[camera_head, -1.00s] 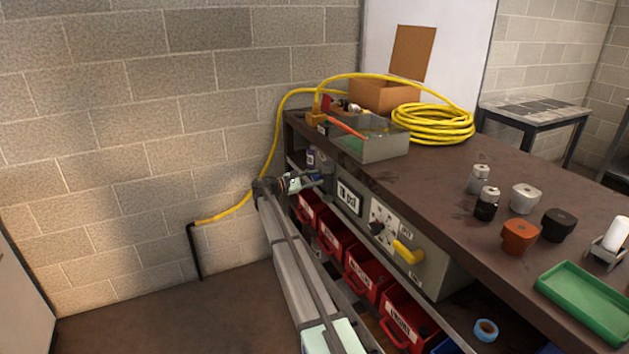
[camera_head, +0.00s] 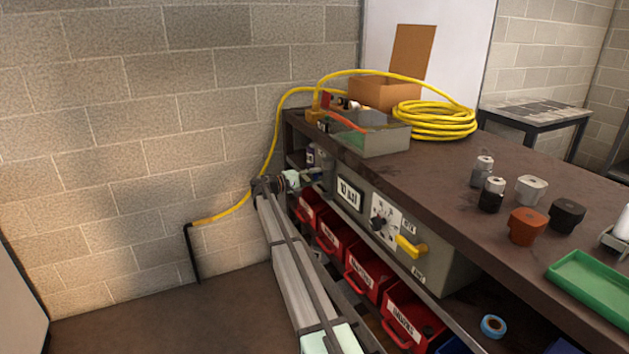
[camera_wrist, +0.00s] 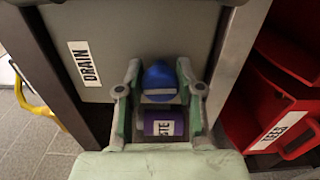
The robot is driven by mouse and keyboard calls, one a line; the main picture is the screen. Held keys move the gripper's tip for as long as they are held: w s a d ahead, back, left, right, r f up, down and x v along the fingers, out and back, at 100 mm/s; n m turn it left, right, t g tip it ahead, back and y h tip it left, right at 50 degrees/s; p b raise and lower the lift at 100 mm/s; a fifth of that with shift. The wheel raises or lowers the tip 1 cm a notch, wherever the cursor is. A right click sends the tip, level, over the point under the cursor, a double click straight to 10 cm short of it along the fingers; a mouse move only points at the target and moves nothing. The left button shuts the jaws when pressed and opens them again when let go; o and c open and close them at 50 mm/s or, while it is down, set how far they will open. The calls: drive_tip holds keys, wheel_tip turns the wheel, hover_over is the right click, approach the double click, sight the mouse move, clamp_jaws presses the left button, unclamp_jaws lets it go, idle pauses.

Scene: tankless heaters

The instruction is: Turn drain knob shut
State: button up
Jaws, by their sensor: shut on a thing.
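The drain knob (camera_wrist: 159,76) is round and blue in the wrist view. It sits on a grey panel to the right of a white DRAIN label (camera_wrist: 84,64). My gripper (camera_wrist: 159,72) has one finger on each side of it and is shut on it. A purple labelled thing (camera_wrist: 163,126) shows between the fingers just below the knob, partly hidden. In the head view my gripper (camera_head: 314,176) is at the left end of the workbench, by the grey heater box (camera_head: 440,272). The knob cannot be made out there.
Red bins (camera_head: 375,268) line the lower shelf below the box, and a red bin (camera_wrist: 288,112) is close right of my gripper in the wrist view. A yellow hose (camera_head: 268,150) hangs down the wall behind the arm. The bench (camera_head: 420,185) carries several small parts.

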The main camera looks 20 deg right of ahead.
drive_tip(key=shift+m, duration=0.5)
drive_tip(key=o, duration=1.2)
drive_tip(key=shift+d, duration=0.1)
drive_tip(key=shift+c, duration=0.2)
drive_tip(key=a, duration=1.2)
drive_tip(key=shift+s, duration=0.2)
